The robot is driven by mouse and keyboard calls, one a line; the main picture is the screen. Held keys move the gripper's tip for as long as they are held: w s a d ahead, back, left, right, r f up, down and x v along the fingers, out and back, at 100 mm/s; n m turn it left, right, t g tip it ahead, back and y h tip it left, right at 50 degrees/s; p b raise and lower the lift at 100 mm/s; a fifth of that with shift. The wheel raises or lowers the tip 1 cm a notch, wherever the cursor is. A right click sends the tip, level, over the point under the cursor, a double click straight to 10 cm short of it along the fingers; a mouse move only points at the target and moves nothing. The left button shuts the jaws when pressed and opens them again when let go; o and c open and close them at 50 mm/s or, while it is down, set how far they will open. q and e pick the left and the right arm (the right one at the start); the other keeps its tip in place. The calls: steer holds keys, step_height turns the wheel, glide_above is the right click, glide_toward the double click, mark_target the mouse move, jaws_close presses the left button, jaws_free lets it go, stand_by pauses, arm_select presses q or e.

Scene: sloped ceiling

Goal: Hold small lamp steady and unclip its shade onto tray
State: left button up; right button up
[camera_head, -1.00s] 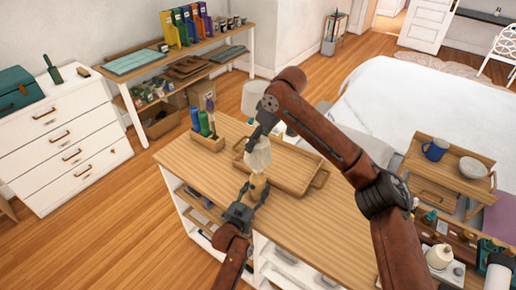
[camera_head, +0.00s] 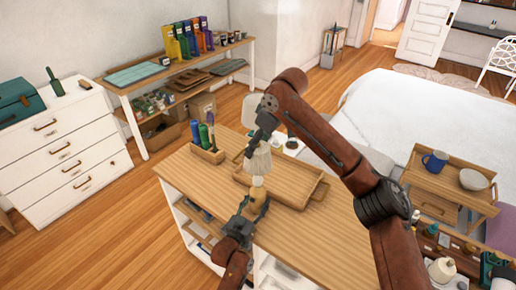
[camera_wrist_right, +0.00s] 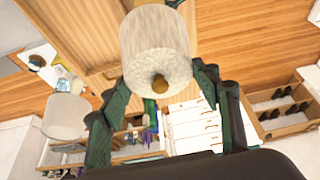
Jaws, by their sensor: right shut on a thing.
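The small lamp's pale base (camera_head: 258,190) stands upright on the wooden table, near the tray's front left edge. My left gripper (camera_head: 254,202) has its fingers around the base. The whitish fabric shade (camera_head: 258,160) is just above the base; a small pale part shows under it. I cannot tell whether shade and base still touch. My right gripper (camera_head: 259,146) is shut on the shade from above. In the right wrist view the shade (camera_wrist_right: 155,50) is between the two dark green fingers, a brass knob at its near end. The wooden tray (camera_head: 293,195) lies right of the lamp.
A holder (camera_head: 207,154) with blue and green bottles stands left of the tray. Another white-shaded lamp (camera_head: 250,108) is behind it. A wooden tray with a mug (camera_head: 433,161) and bowl (camera_head: 473,180) stands at the right. The table front right of the lamp is clear.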

steer(key=shift+r, duration=1.45)
arm_select(q)
steer(key=o, duration=1.5)
steer(key=shift+o, duration=0.2)
steer(key=v, duration=1.2)
